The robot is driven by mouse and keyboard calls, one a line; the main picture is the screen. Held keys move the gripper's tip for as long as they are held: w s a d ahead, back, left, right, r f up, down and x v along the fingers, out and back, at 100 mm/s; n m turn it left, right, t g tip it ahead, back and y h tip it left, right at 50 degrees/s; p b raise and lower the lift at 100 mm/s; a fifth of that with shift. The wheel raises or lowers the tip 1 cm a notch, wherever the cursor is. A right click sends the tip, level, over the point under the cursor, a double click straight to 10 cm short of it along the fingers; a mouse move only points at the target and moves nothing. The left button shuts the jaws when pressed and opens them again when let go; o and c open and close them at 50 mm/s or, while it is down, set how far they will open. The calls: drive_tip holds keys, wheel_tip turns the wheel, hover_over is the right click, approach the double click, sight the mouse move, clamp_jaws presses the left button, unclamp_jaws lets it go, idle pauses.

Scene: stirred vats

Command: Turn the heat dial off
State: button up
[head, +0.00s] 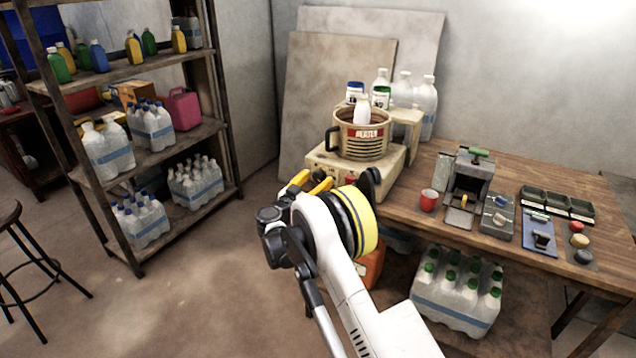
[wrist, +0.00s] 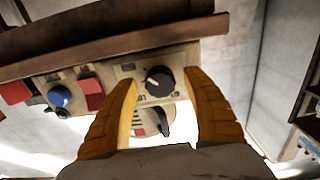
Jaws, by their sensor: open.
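The heat dial (wrist: 160,81) is a round black knob with a pale mark on its face, on the cream front panel of the heater base. It shows in the wrist view, between my two yellow fingertips. My gripper (head: 311,181) is open in front of the heater base (head: 392,172) in the head view; it also shows in the wrist view (wrist: 161,88). The fingers stand on either side of the dial; I cannot tell if they touch it. In the head view my arm hides the dial. A pot (head: 362,146) labelled as a heater sits on the base.

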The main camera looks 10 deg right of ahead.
drive_tip(key=shift+w+d, duration=0.35)
drive_tip(key=shift+c, duration=0.4)
drive_tip(key=c, duration=1.1)
